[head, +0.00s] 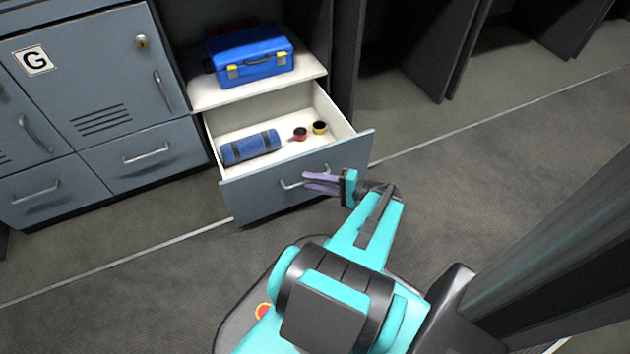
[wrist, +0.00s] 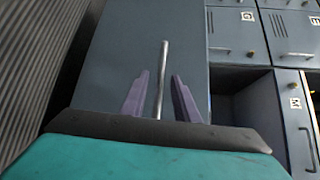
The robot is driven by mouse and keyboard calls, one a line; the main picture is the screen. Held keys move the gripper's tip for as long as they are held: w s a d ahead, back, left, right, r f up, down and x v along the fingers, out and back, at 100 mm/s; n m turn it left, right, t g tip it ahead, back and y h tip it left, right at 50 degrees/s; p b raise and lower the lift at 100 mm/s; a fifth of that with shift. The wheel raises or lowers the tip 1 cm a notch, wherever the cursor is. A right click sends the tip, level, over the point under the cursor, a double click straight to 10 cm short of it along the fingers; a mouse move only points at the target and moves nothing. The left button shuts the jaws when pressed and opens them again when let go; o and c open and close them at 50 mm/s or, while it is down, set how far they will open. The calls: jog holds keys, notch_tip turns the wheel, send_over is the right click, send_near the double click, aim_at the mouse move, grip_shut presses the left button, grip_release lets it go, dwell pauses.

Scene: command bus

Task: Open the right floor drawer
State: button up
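The right floor drawer (head: 270,207) stands pulled well out, its white inside showing in the head view. Its grey-blue front also fills the middle of the wrist view (wrist: 115,60). The drawer has a silver bar handle (head: 291,185), which also shows in the wrist view (wrist: 163,75). My gripper (head: 306,182) is at the handle in front of the drawer. In the wrist view, its two purple fingers (wrist: 160,76) stand apart on either side of the bar, with gaps visible. Whether either finger touches the bar is unclear.
The drawer holds a blue roll (head: 250,147), a red-and-black round item (head: 300,134) and a yellow-and-black one (head: 319,128). A blue case (head: 250,57) sits on the shelf above. Shut lockers and drawers (head: 144,155) stand to the left. Grey floor (head: 480,180) is clear to the right.

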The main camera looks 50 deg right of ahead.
jog(key=shift+s+d, duration=0.1)
jog(key=p+v, duration=0.4)
jog(key=v, duration=0.9)
jog(key=shift+s+r, duration=0.15)
jog(key=shift+s, duration=0.15)
dwell(0.5)
